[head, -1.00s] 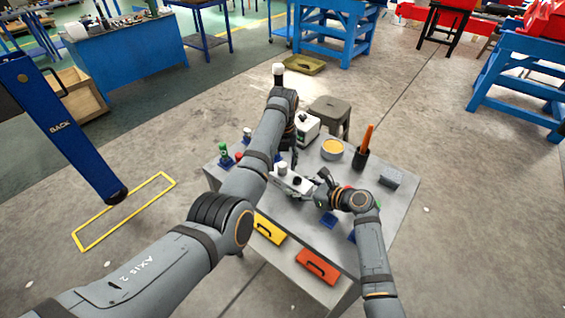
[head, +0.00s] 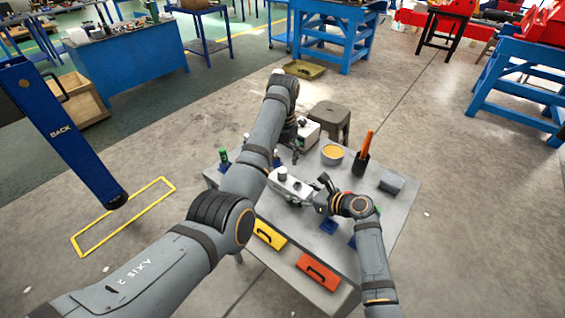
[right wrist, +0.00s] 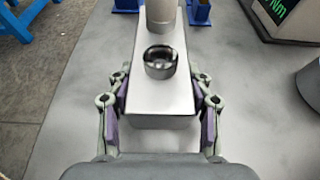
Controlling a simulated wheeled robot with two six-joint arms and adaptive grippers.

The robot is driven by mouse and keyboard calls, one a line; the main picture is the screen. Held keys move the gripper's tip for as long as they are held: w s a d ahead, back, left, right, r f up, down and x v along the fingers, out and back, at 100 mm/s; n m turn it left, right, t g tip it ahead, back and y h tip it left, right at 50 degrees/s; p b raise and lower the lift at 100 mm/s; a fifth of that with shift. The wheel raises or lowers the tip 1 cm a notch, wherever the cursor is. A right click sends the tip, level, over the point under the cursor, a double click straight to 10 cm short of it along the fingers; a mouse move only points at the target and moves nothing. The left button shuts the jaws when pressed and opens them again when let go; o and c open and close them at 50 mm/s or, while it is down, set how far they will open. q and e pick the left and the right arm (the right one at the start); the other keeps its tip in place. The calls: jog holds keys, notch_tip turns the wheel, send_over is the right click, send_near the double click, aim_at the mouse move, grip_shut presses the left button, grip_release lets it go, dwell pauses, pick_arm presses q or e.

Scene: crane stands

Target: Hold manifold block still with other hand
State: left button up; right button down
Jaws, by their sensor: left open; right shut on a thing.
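The manifold block (head: 291,188) is a pale, long block above the small grey table. In the right wrist view the block (right wrist: 156,100) has a dark-rimmed round port on top and a pale cylinder (right wrist: 161,14) standing at its far end. My right gripper (head: 314,193) is shut on the near end of the block; its fingers (right wrist: 160,108) press on both sides in the right wrist view. My left gripper (head: 294,152) is open, behind the block and apart from it, partly hidden by my left arm.
A grey table (head: 398,208) carries a yellow-filled bowl (head: 332,153), a dark cup with an orange-handled tool (head: 362,160), a white instrument (head: 308,132), a green-topped bottle (head: 224,156) and a grey box (head: 391,182). A stool (head: 331,117) stands behind it.

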pick_arm(q)
jog(key=shift+r, duration=0.2)
pick_arm(e)
jog(key=shift+c, duration=2.3)
grip_release()
jog(key=v, duration=1.2)
